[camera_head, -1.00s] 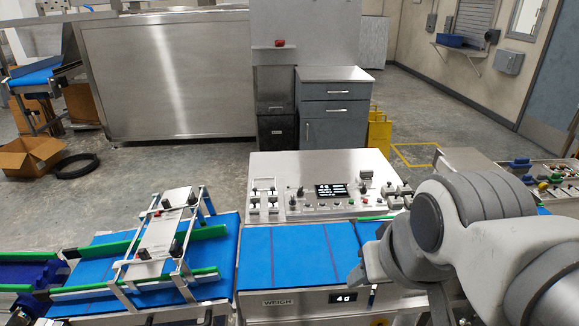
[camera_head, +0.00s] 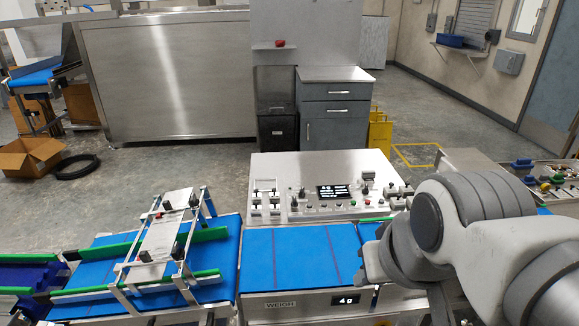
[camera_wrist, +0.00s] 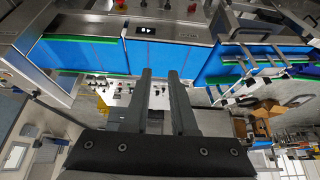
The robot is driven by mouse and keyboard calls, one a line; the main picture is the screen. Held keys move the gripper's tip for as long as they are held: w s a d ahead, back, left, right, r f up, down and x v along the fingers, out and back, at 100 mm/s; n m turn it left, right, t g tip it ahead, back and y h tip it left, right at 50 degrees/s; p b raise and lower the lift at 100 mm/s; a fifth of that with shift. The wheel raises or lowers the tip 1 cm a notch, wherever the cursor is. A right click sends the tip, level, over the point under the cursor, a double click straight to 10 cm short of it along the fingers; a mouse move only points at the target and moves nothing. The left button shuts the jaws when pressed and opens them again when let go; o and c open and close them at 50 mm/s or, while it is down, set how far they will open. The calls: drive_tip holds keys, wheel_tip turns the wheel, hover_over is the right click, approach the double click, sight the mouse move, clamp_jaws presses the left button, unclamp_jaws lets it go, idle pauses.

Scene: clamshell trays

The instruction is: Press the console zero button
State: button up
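The light grey console (camera_head: 290,168) stands behind the blue weigh belt (camera_head: 285,262). Its sloped face carries a dark display (camera_head: 333,191), knobs, switches and a row of small buttons (camera_head: 323,207). The labels are too small to tell which button is zero. The weigh readout (camera_head: 347,300) on the belt's front shows 4 g. In the wrist view, my gripper (camera_wrist: 160,72) has its two fingers apart with nothing between them. The console (camera_wrist: 120,98) shows beyond and between the fingers, apart from them.
A metal frame with a tilted plate (camera_head: 167,236) stands over the left belt, beside green guide rails (camera_head: 190,243). A tray of colourful parts (camera_head: 545,180) lies to the right, behind my arm. The floor behind the console is open up to the grey cabinet (camera_head: 335,110).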

clamp_jaws()
idle(1.4)
